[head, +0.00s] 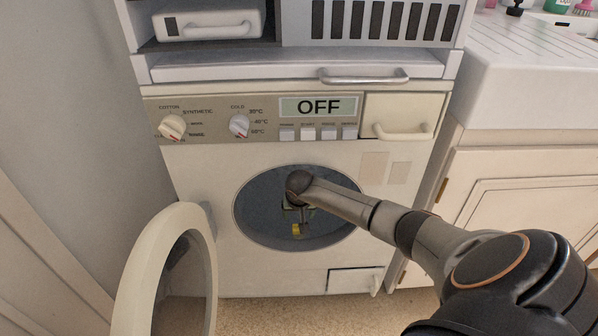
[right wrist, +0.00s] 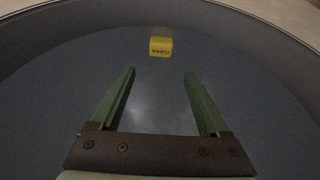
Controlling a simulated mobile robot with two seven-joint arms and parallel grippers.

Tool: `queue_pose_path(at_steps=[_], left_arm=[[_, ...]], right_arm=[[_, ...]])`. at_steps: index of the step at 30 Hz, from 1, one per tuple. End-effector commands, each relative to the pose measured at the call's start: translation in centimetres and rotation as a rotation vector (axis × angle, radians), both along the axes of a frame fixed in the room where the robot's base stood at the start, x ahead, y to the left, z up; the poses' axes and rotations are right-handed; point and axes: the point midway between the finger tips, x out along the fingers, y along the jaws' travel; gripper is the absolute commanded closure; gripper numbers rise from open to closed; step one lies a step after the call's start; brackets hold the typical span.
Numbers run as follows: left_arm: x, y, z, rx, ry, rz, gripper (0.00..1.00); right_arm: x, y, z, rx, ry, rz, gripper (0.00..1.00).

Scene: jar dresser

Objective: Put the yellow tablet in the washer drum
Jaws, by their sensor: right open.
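The yellow tablet (right wrist: 161,46) lies inside the dark washer drum (right wrist: 60,85), near the drum's rim in the right wrist view. In the head view the tablet (head: 297,230) shows as a small yellow patch in the round drum opening (head: 258,215). My right gripper (right wrist: 160,78) reaches into the drum. Its two green fingers are spread apart with nothing between them, and the tablet is beyond their tips, apart from them. In the head view my right gripper (head: 299,222) is partly hidden by its own wrist. My left gripper is in neither view.
The round washer door (head: 130,275) stands open at the left. The washer's panel (head: 250,118) reads OFF and carries two knobs and several buttons. A drawer (head: 403,117) is shut at its upper right. A white sink counter (head: 530,65) and cabinet stand to the right.

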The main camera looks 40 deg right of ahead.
Motion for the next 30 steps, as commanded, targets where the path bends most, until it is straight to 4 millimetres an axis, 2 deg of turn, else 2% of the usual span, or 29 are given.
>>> queue_pose_path(at_steps=[1,3,9,14,30], left_arm=[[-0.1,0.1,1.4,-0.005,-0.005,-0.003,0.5],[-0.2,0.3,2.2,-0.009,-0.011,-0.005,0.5],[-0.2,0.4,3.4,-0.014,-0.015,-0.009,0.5],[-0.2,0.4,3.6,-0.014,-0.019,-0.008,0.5],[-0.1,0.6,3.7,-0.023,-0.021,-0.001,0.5]], right_arm=[[-0.3,0.2,1.8,-0.002,-0.001,0.003,0.21],[-0.7,0.5,2.9,-0.003,0.0,0.002,0.21],[-1.6,1.3,5.1,0.0,0.0,0.001,0.21],[-1.9,1.5,5.7,0.0,0.002,0.001,0.21],[-1.8,1.6,5.7,0.001,0.001,-0.001,0.21]])
